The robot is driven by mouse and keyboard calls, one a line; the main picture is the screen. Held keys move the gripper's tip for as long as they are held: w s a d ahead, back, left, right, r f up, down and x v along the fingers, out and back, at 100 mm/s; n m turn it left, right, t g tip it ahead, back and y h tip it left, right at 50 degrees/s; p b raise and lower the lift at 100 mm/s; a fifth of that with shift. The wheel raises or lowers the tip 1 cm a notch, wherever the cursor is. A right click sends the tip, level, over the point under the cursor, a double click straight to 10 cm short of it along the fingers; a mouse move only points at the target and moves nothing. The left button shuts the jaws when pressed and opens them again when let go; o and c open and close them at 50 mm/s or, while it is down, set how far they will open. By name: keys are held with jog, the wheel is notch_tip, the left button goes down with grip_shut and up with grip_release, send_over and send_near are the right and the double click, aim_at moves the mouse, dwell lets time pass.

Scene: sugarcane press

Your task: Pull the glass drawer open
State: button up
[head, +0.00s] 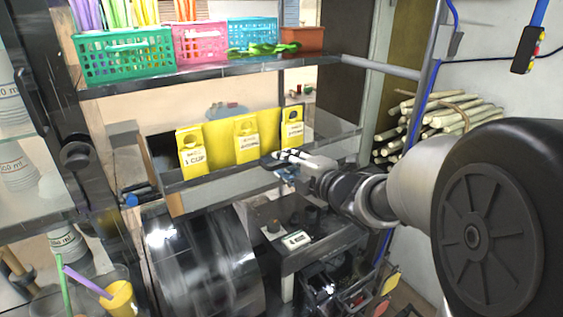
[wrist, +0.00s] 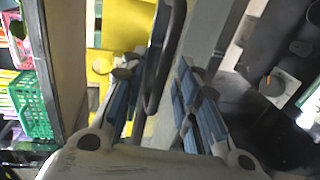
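The glass drawer (head: 225,188) is the long pale-grey tray under the upper shelf in the head view, with yellow signs standing along it. How far it is drawn out is hard to tell. My gripper (head: 286,160) is in front of its right part. In the wrist view, a dark curved handle bar (wrist: 168,60) runs between the two blue-padded fingers of my gripper (wrist: 160,100). The fingers are spread apart on either side of the bar, with a visible gap. The grey drawer front also shows in the wrist view (wrist: 204,30). The handle is not clear in the head view.
Yellow signs (head: 247,143) stand at the drawer. Above, a shelf (head: 205,72) holds green, pink and blue baskets. Below are a dark metal drum (head: 200,262) and a control box (head: 297,239). Cane stalks (head: 440,120) lie stacked at right; a yellow cup (head: 121,300) is at lower left.

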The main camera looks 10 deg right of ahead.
jog(key=v, duration=1.1)
